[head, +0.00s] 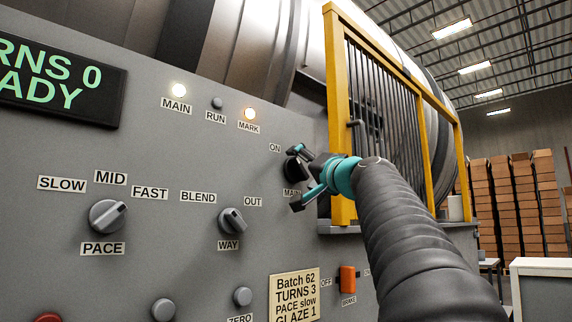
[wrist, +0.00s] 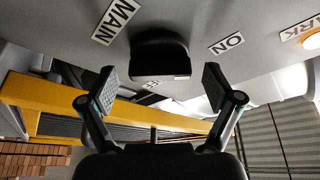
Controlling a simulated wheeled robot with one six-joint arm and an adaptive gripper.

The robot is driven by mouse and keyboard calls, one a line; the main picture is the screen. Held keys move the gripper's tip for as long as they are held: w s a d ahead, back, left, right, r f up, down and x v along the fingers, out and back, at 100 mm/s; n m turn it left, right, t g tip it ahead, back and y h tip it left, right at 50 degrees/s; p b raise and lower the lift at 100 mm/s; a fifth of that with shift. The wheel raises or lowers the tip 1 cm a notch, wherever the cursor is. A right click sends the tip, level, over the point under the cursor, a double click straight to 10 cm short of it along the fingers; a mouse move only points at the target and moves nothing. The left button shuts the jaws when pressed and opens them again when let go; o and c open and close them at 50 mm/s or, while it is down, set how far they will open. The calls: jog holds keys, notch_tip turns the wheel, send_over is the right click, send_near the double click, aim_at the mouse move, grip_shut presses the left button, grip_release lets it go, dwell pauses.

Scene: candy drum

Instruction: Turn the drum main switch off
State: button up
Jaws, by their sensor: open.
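The main switch is a black knob (wrist: 160,54) on the grey panel, between the MAIN label (wrist: 116,20) and the ON label (wrist: 226,43) in the wrist view. In the head view the knob (head: 291,168) is partly hidden by my gripper (head: 298,177). My gripper is open in front of the panel. In the wrist view its fingertips (wrist: 160,76) stand apart on either side of the knob, with a visible gap each side. Touch is not seen. The knob's pointing direction is hard to tell. The MAIN lamp (head: 179,90) is lit.
The PACE knob (head: 108,216), WAY knob (head: 232,220) and orange BRAKE switch (head: 347,279) are on the same panel. A yellow guard frame (head: 338,120) stands close right of the switch. The MARK lamp (head: 250,113) is lit; the RUN lamp (head: 217,102) is dark.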

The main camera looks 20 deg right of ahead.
jog(key=shift+w+r, duration=0.2)
jog(key=shift+w, duration=0.45)
jog(key=c, duration=1.1)
jog(key=shift+c, duration=0.2)
